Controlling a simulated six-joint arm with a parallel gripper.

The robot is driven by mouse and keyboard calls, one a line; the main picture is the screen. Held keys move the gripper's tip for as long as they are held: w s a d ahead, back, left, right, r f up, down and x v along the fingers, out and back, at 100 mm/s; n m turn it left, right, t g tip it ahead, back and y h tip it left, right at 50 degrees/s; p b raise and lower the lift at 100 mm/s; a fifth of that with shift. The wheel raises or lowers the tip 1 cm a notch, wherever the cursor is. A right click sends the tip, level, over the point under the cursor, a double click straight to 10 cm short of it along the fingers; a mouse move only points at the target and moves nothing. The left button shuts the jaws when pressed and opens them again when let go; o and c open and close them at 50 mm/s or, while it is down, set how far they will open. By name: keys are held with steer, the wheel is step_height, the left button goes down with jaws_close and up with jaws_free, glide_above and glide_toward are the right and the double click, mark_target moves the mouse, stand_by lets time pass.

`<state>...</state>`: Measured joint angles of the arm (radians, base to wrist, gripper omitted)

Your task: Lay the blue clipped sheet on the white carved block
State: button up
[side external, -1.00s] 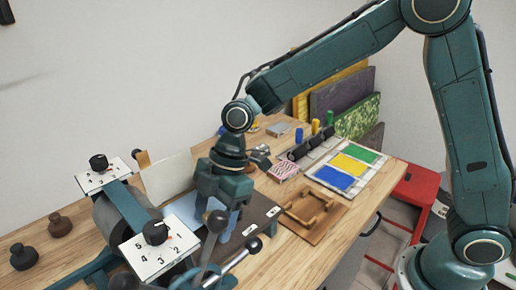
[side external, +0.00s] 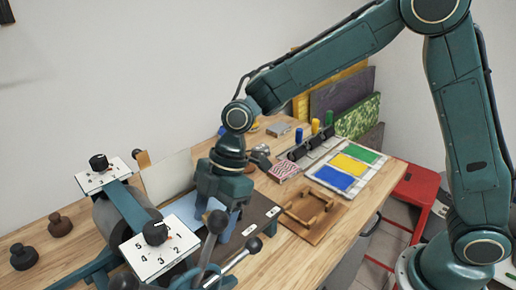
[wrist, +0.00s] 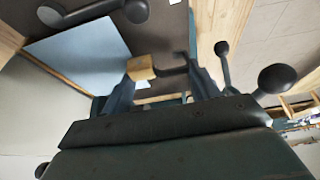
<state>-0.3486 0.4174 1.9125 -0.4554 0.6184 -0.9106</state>
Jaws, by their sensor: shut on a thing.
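The light blue sheet (side external: 186,208) lies on the dark bed of the press in the side view, partly hidden by my gripper (side external: 220,212). The wrist view shows the sheet (wrist: 80,55) at upper left, with a small wooden clip (wrist: 141,67) at its corner. My gripper (wrist: 165,80) is shut on the clip, which shows between the fingers. The sheet looks flat and close to the bed; any gap is hard to tell. I cannot pick out a white carved block for certain; a red-and-white patterned block (side external: 284,170) lies beyond my gripper.
The press's dial plates (side external: 160,246) and black-knobbed levers (side external: 217,222) stand close to my gripper. A white panel (side external: 168,176) stands upright behind the bed. A wooden frame (side external: 308,214) and a board with blue, yellow and green patches (side external: 352,164) lie to the right.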

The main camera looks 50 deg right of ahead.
stand_by(0.4)
steer(key=o, duration=1.1)
step_height(320, 180, up, 8)
stand_by(0.9)
stand_by(0.4)
